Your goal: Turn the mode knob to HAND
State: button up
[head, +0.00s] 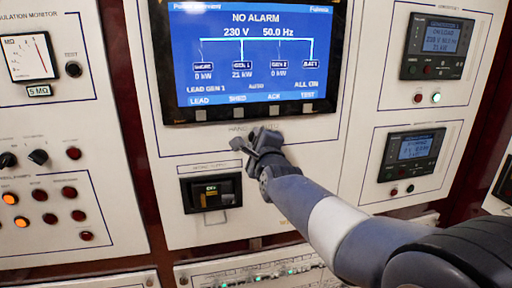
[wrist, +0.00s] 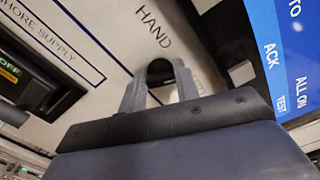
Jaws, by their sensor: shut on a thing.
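The mode knob (wrist: 160,70) is a dark round knob on the pale panel, seen between my fingertips in the wrist view. My gripper (wrist: 160,85) is shut on it, one grey finger on each side. The printed word HAND (wrist: 153,27) is beyond the fingertips, and a second label is mostly hidden behind the right finger. In the head view my gripper (head: 252,143) is at the panel just below the large screen and hides the knob. I cannot tell which way the knob points.
The large blue screen (head: 250,55) reads NO ALARM and sits just above my gripper. The shore supply breaker (head: 211,193) is below and left of it. Left and right panels carry a meter (head: 28,58), lamps, small knobs and two controllers (head: 438,47).

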jog(key=n+b, duration=0.1)
jog(key=n, duration=1)
jog(key=shift+f, duration=0.2)
dwell(0.4)
jog(key=o, duration=1)
jog(key=shift+c, duration=0.2)
jog(key=b+v, duration=0.1)
jog(key=v, duration=1)
